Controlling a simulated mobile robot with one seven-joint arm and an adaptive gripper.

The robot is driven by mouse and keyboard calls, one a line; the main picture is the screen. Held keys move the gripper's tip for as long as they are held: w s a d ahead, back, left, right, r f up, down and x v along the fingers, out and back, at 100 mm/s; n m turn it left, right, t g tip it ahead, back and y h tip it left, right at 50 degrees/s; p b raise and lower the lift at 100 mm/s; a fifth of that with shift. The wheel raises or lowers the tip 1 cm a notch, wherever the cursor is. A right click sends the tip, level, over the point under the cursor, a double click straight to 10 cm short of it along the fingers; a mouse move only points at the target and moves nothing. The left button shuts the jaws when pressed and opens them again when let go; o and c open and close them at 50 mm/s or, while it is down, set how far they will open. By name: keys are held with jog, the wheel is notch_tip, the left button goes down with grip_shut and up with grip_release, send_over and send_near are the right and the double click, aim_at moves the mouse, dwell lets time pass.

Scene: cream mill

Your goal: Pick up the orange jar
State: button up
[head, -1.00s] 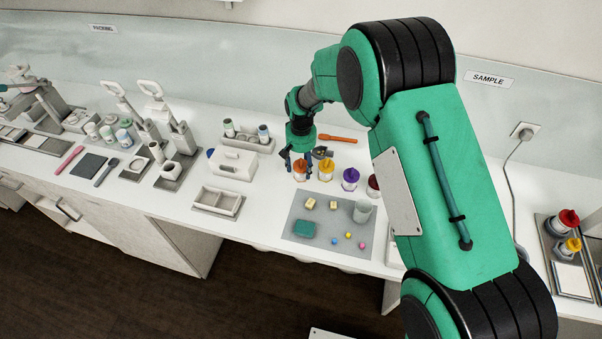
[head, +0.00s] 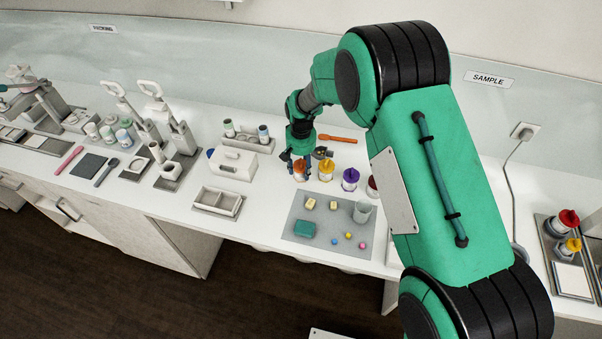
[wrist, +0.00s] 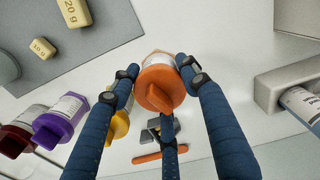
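The orange jar (head: 300,170), with an orange lid and a pale body, stands on the white counter just behind the grey mat. In the wrist view its lid (wrist: 160,88) is centred among my fingers. My gripper (head: 299,163) is down around the jar from above. In the wrist view my gripper (wrist: 157,72) has one finger on the left, one on the right and one at the lower side of the lid. The side fingertips are very close to the jar. I cannot tell whether they press on it.
A yellow jar (head: 326,171) stands close on the right, then a purple jar (head: 350,178) and a dark red one (head: 373,184). A metal scoop (head: 322,153) and an orange-handled tool (head: 338,139) lie behind. The grey mat (head: 290,225) holds small blocks and a beaker (head: 362,211).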

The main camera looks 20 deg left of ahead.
aim_at(301, 162)
dwell(0.3)
jog(key=shift+r, duration=0.9)
jog(key=shift+s+r, duration=0.15)
jog(key=shift+r, duration=0.8)
jog(key=s+d+r, duration=0.1)
jog(key=s+d, duration=0.7)
jog(key=s, duration=0.5)
jog(key=shift+s, duration=0.25)
